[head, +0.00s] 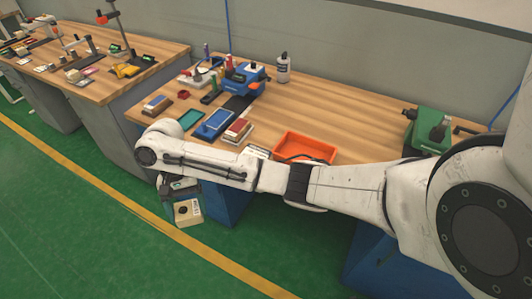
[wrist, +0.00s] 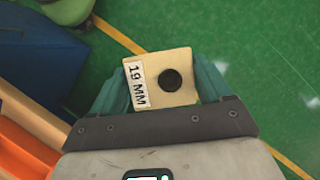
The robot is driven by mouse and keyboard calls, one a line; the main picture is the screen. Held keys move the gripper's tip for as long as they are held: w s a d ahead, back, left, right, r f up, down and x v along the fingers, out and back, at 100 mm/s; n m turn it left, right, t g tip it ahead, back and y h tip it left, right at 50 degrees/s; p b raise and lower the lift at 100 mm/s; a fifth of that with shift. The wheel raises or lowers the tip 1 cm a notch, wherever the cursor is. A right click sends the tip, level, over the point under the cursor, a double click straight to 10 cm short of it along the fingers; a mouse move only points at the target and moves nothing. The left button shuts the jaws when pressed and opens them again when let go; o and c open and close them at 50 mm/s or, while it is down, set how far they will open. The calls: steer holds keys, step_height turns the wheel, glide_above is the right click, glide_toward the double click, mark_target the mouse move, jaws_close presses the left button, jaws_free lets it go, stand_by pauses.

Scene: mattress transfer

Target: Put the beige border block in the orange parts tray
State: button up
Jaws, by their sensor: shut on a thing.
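The beige border block (head: 187,211) has a white "19 MM" label and a dark round hole. It also shows in the wrist view (wrist: 180,63). My gripper (head: 183,199) is shut on it, with a greenish finger on each side of the block in the wrist view (wrist: 163,85). The block hangs in front of the workbench, over the green floor. The orange parts tray (head: 303,148) sits on the wooden bench top, to the right of the gripper in the head view. My arm covers its front part.
On the workbench (head: 350,95), a blue tray (head: 213,124), a teal tray (head: 191,119) and a red-topped block (head: 237,130) lie left of the orange tray. A green machine (head: 430,128) stands at the right. A bottle (head: 283,67) stands behind. Clear wood lies behind the orange tray.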

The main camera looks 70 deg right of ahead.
steer(key=s+d+r+m+t, duration=0.3)
steer(key=s+d+m, duration=0.2)
steer(key=d+m, duration=0.4)
steer(key=s+d+r+m+t, duration=0.35)
steer(key=d+m, duration=0.25)
steer(key=d, duration=0.6)
steer(key=s+d+m+h, duration=0.1)
steer(key=s+d+m, duration=0.25)
steer(key=s, duration=0.35)
steer(key=s+d+m+h+p, duration=0.1)
steer(key=s+d+m+h, duration=0.1)
steer(key=s+d+m, duration=0.3)
steer(key=s+d+m+h, duration=0.1)
steer(key=s+m, duration=0.2)
steer(key=s, duration=0.5)
steer(key=b, duration=0.3)
glide_toward(288, 152)
steer(key=shift+w+a+f+m+t, duration=0.15)
steer(key=shift+w+f+m+t, duration=0.1)
steer(key=shift+f+t, duration=0.1)
steer(key=shift+w+d+f, duration=0.2)
steer(key=shift+w+f, duration=0.05)
steer(key=shift+f, duration=0.05)
steer(key=shift+w+d+f, duration=0.1)
steer(key=shift+w+f, duration=0.05)
steer(key=shift+f, duration=1.65)
steer(key=shift+f, duration=0.1)
